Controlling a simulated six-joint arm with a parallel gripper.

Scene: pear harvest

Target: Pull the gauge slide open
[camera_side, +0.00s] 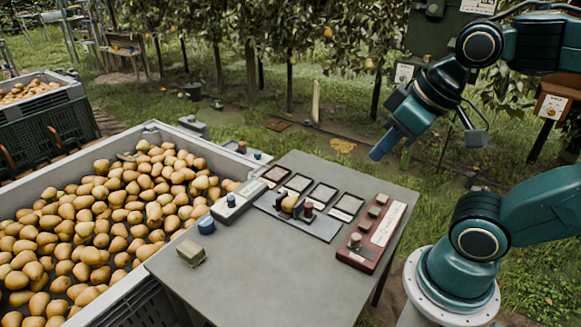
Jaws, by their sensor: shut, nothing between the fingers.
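A long grey block with a dark upright knob (236,205) lies at the left side of the grey table and looks like the gauge slide. How far its slide is drawn out is too small to tell. My gripper (378,152) is in the air above the table's far right side, pointing down and left. It is shut and empty, well apart from the grey block and everything on the table. A single pear (288,204) sits on the dark plate (312,223) to the right of the grey block, beside another upright knob (308,209).
A dark red panel (355,252) with several knobs lies at the table's right. Several dark frames line the table's middle. A small olive block (191,252) and a blue cap (206,224) lie at the left. A large crate (120,297) of pears adjoins the table. The table's front (280,285) is clear.

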